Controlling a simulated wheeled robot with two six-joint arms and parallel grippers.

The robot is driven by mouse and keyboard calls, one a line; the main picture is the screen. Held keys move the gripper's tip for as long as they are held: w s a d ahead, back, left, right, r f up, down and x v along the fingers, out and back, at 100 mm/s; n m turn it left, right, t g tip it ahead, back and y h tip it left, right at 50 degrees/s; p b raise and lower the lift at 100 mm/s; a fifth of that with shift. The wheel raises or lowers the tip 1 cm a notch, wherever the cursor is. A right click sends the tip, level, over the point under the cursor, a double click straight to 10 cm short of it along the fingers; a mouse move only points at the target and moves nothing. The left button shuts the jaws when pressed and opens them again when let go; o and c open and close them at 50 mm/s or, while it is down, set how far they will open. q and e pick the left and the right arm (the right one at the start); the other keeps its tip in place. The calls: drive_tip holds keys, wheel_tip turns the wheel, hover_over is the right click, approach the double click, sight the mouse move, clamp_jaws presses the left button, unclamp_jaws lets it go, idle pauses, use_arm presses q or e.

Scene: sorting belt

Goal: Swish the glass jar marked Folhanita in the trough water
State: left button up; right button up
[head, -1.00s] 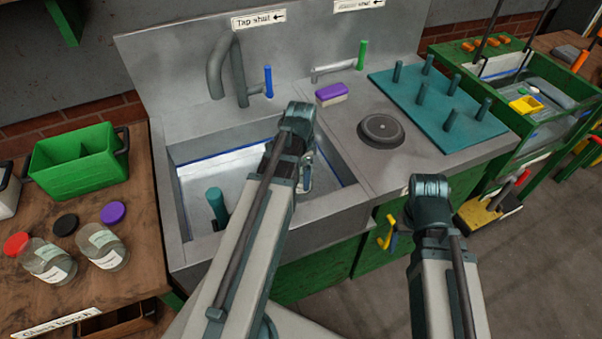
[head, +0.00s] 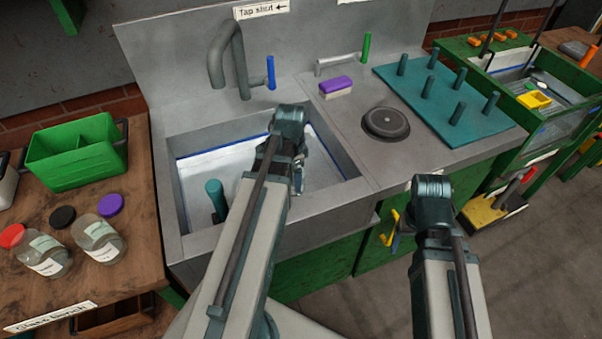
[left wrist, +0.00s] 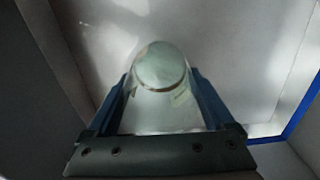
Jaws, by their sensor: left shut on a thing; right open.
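My left gripper (left wrist: 160,92) is shut on a clear glass jar (left wrist: 160,68), whose round pale end faces away from the wrist. Pale label patches show on its sides, but no name can be read. In the head view my left gripper (head: 297,172) hangs over the sink trough (head: 335,195), and my own arm hides the jar. The trough has a pale floor and a blue line round its inner walls. I cannot tell whether the jar touches the water. My right gripper (head: 432,192) is open beside the front of the sink unit, its fingers mostly hidden by its wrist.
Two labelled jars (head: 98,238) and loose lids stand on the left bench near a green caddy (head: 80,160). A teal post (head: 216,197) stands in the trough. A tap (head: 232,60), a purple brush (head: 336,85) and a teal peg rack (head: 440,95) are behind.

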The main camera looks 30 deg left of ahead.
use_arm(q)
drive_tip(key=shift+s+a, duration=1.55)
drive_tip(key=shift+s, duration=0.3)
drive_tip(key=shift+w, duration=0.1)
drive_tip(key=shift+w+d, duration=1.3)
drive_tip(key=shift+w, duration=0.2)
drive_tip(key=shift+w+d, duration=1.3)
drive_tip(key=shift+w, duration=0.2)
drive_tip(key=shift+s+a, duration=1.3)
drive_tip(key=shift+s, duration=0.25)
drive_tip(key=shift+s+a, duration=1.3)
drive_tip(key=shift+s, duration=0.25)
drive_tip(key=shift+w+d, duration=1.3)
drive_tip(key=shift+w, duration=0.25)
drive_tip(key=shift+w+d, duration=1.3)
drive_tip(key=shift+w, duration=0.25)
